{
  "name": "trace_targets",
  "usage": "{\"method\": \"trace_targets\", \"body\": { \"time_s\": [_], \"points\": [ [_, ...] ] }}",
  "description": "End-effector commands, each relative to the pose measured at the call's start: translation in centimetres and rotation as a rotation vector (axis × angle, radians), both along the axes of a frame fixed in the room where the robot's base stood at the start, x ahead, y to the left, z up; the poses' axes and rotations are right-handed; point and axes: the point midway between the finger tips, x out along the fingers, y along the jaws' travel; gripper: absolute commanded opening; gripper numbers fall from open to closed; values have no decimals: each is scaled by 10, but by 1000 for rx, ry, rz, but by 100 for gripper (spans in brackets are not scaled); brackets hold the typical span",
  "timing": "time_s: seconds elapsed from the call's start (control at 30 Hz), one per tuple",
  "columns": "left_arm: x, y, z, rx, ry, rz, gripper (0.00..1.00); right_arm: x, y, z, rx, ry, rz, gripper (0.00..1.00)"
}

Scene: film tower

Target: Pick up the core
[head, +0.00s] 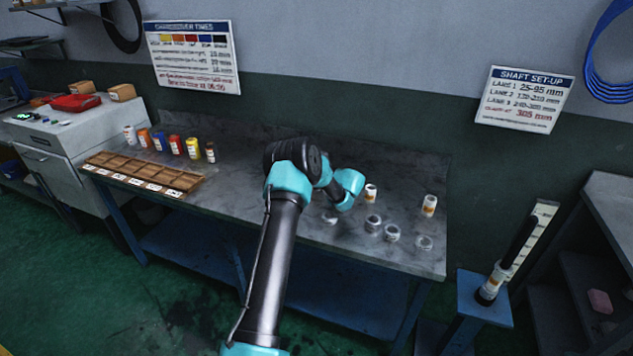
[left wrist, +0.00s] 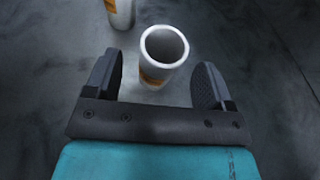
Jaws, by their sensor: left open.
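In the left wrist view a white hollow core (left wrist: 165,52) with an orange label stands upright, its open top towards the camera. My left gripper (left wrist: 157,68) is open, with one finger to either side of this core and gaps showing. A second white core with an orange band (left wrist: 121,12) is cut off at the top edge. In the head view my left gripper's teal wrist is low over the bench, its fingers mostly hidden. A white core with an orange label (head: 370,193) stands just right of it, another (head: 429,205) farther right. My right gripper is out of view.
Several clear ring-like pieces, one of them a ring (head: 392,233), lie on the grey bench (head: 300,140) near the front right. A wooden sorting tray (head: 125,170) and several coloured bottles stand at left. A blue stand (head: 485,300) holds a shaft beyond the right edge.

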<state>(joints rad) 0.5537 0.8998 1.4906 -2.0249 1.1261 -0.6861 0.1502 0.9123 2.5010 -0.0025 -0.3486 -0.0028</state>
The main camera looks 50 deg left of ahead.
Motion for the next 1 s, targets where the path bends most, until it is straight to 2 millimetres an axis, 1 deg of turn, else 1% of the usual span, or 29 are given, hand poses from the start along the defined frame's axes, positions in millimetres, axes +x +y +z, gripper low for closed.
{"method": "trace_targets", "body": {
  "time_s": [0.03,0.1,0.23,0.73,1.0],
  "points": [
    [1,8,-4,1,1,2,76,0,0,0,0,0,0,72],
    [1,16,-8,1,1,2,76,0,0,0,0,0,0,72],
    [2,26,-11,1,0,0,76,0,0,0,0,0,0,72],
    [3,28,-12,0,1,-1,76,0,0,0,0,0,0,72],
    [2,27,-12,0,1,0,50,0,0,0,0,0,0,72]
  ]
}}
